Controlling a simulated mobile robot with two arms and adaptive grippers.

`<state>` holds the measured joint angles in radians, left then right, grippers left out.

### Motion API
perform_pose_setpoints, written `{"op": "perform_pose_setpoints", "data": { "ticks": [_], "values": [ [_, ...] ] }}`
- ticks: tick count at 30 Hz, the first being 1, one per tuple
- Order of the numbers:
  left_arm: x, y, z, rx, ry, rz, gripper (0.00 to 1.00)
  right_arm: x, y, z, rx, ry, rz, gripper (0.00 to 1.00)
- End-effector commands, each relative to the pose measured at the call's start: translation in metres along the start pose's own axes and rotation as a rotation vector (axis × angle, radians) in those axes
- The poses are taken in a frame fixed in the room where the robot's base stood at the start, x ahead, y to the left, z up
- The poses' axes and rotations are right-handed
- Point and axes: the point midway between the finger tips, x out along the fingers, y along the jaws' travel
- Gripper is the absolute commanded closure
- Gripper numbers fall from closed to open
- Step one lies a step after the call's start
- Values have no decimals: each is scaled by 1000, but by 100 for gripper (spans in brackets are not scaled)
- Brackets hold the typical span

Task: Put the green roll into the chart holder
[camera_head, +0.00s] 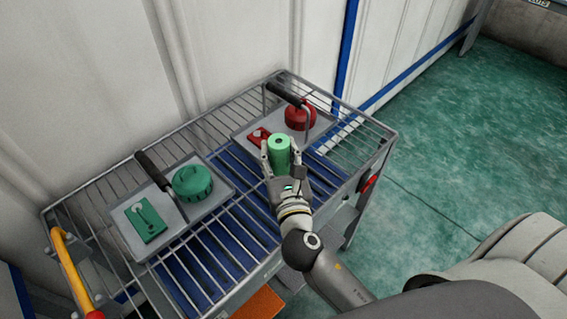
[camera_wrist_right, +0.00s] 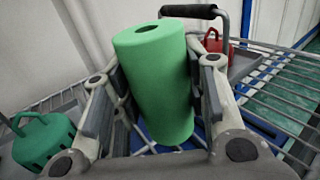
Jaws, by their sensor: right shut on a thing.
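The green roll (camera_head: 279,150) is an upright light-green cylinder with a hole in its top. My right gripper (camera_head: 278,166) is shut on it and holds it over the wire rack, in front of the tray with red parts. In the right wrist view the roll (camera_wrist_right: 157,80) stands slightly tilted between the fingers of the right gripper (camera_wrist_right: 155,95). Its height above the rack is hard to judge. I cannot make out a chart holder for certain in either view. My left gripper is not in view.
A grey tray (camera_head: 222,183) with a black handle carries a dark green round part (camera_head: 193,182) and a green plate (camera_head: 144,220). A second tray (camera_head: 322,124) carries a red round part (camera_head: 299,115). A yellow-orange handle (camera_head: 72,268) is at the rack's left end.

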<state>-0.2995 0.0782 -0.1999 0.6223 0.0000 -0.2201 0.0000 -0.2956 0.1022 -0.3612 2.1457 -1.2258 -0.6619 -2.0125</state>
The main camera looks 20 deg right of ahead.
Motion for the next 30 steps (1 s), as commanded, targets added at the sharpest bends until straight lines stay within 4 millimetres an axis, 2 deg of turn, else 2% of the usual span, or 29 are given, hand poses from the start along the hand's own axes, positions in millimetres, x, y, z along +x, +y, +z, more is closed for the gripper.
{"op": "perform_pose_setpoints", "data": {
  "ticks": [1,10,12,15,28,29,30],
  "values": [
    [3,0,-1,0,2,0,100,5,-4,-8,-2,-2,0,85],
    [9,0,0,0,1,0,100,20,-17,-32,-1,-1,0,85],
    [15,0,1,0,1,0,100,18,-16,-46,0,1,1,85],
    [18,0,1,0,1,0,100,18,-16,-57,0,0,0,85],
    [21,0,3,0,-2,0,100,18,-16,-63,1,-1,1,85],
    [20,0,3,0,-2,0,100,18,-16,-62,1,-1,1,57],
    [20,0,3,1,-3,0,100,18,-16,-62,1,-1,1,52]
  ]
}}
